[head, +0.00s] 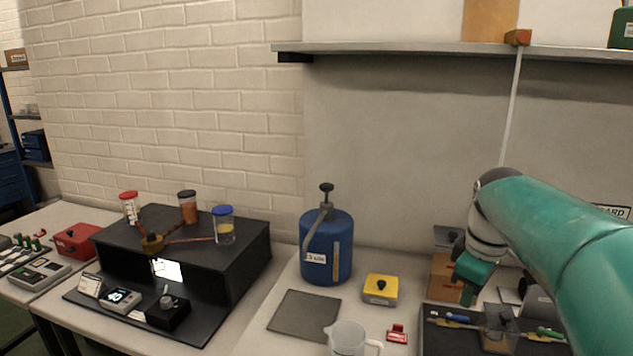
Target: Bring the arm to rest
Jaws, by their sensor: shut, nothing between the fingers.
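My arm, teal with a white joint, reaches in from the right edge of the head view and bends down at its wrist. My gripper (468,292) is small in the picture and points downward above the right part of the bench. It is shut and holds nothing. It hangs in front of a brown box and near the dark tray (435,340) that holds tools and a small container. I cannot tell whether it touches any of them.
A blue drum (318,262) with a pump top, a yellow box (380,290), a grey mat (304,313) and a clear jug (348,341) stand left of my gripper. A black stand (240,269) with several jars is further left. A shelf (420,47) runs overhead.

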